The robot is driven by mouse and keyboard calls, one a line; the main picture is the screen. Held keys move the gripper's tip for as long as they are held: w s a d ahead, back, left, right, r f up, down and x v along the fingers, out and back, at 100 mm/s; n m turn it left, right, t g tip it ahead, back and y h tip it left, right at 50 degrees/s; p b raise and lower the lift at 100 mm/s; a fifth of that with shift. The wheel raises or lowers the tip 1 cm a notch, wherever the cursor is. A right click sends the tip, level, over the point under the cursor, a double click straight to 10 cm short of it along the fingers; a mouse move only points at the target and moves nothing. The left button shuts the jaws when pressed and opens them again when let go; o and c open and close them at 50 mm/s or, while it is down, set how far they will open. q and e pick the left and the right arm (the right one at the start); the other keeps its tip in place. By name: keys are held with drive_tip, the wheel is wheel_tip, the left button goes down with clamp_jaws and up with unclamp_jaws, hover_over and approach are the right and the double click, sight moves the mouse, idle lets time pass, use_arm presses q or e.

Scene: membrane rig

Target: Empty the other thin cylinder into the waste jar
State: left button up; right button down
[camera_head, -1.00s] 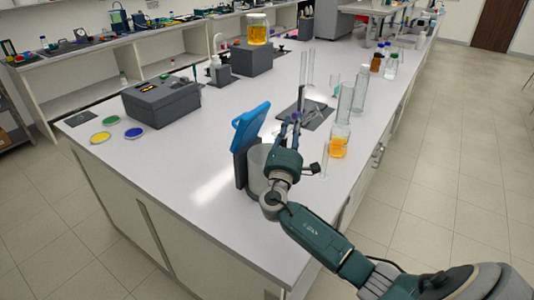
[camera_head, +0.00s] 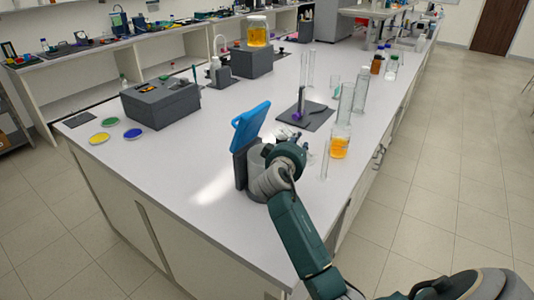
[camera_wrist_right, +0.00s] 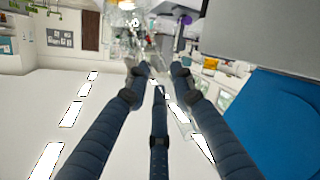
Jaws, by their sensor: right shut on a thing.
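The blue lid fills the right of that view (camera_wrist_right: 270,125). Another thin cylinder (camera_head: 325,161) stands upright near the bench's right edge. My left gripper is not in view.
A beaker with orange liquid (camera_head: 340,147) and wider clear cylinders (camera_head: 346,103) stand right of the gripper. A dark stand base (camera_head: 307,116) is behind it. A grey instrument (camera_head: 160,103) and coloured discs (camera_head: 133,133) are at left. The bench front left is clear.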

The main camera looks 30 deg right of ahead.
drive_tip(key=shift+s+d+f+m+y+p, duration=0.2)
drive_tip(key=shift+f+m+y+p, duration=0.2)
drive_tip(key=shift+m, duration=0.2)
drive_tip(key=shift+s+d+f+m+y+p, duration=0.2)
drive_tip(key=shift+f+m+y+p, duration=0.15)
drive_tip(key=shift+m, duration=0.25)
drive_tip(key=shift+s+d+f+m+y+p, duration=0.1)
drive_tip(key=shift+d+f+m+y+p, duration=0.15)
drive_tip(key=shift+m+y+p, duration=0.3)
drive_tip(key=shift+s+d+f+m+t+b, duration=0.15)
drive_tip(key=shift+f+m+b, duration=0.1)
drive_tip(key=shift+f, duration=0.4)
drive_tip(key=shift+d+f+m+t+b, duration=0.15)
drive_tip(key=shift+f+m+b, duration=0.1)
drive_tip(key=shift+f, duration=0.35)
drive_tip(key=shift+a+f+m+y, duration=0.1)
drive_tip(key=shift+f+m+y, duration=0.3)
drive_tip(key=shift+f, duration=0.45)
